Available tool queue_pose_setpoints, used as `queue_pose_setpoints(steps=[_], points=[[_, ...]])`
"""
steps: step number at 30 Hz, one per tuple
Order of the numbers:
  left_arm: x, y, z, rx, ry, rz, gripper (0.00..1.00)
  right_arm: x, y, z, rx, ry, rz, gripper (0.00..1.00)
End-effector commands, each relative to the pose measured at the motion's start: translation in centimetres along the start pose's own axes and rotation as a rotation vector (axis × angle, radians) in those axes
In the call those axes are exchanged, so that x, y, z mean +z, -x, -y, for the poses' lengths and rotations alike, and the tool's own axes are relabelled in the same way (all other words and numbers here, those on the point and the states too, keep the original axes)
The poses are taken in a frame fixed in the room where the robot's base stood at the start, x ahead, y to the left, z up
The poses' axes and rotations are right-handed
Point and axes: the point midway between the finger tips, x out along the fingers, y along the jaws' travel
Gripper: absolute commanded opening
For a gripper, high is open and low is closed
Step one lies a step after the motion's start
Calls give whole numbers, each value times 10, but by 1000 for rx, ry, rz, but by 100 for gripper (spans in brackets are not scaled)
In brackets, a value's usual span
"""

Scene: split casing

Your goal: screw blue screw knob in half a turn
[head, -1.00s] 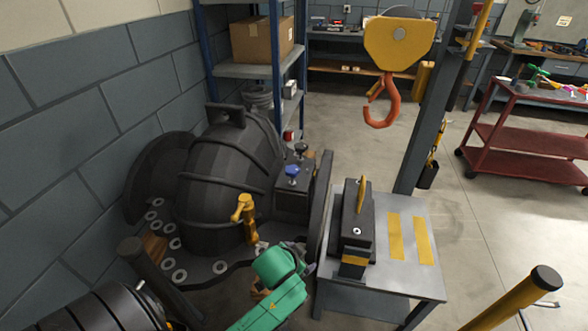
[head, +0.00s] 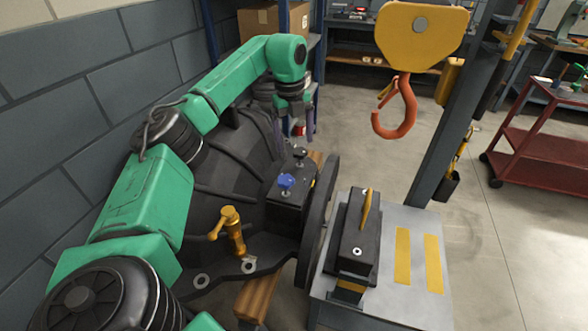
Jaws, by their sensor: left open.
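The blue screw knob (head: 286,181) sticks up from the black box on the side of the dark split casing (head: 225,165). A black knob (head: 300,153) stands just behind it. My left gripper (head: 294,137) is above and behind the blue knob, pointing down, its two purple fingers spread apart with nothing visible between them. It is apart from the blue knob. My left green arm arches over the casing and hides much of its top and left side. My right gripper is out of view.
A yellow valve handle (head: 230,228) rises from the casing's front flange. A grey table (head: 385,305) with a black block (head: 358,235) stands at the right. An orange crane hook (head: 396,108) hangs beyond. The floor between hook and red cart (head: 540,160) is open.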

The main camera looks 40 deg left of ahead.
Motion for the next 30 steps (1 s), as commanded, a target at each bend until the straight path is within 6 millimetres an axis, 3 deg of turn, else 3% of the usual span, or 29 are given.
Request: queue_pose_setpoints(steps=[2,5,18,21,30], points=[[11,9,-22,59,68,11,91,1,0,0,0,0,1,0],[12,2,-27,79,81,10,91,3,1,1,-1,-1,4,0],[11,-105,-34,75,73,6,91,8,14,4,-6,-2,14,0],[11,-122,-34,72,73,6,91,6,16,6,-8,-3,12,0],[11,-134,-34,69,71,8,91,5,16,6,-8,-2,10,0]])
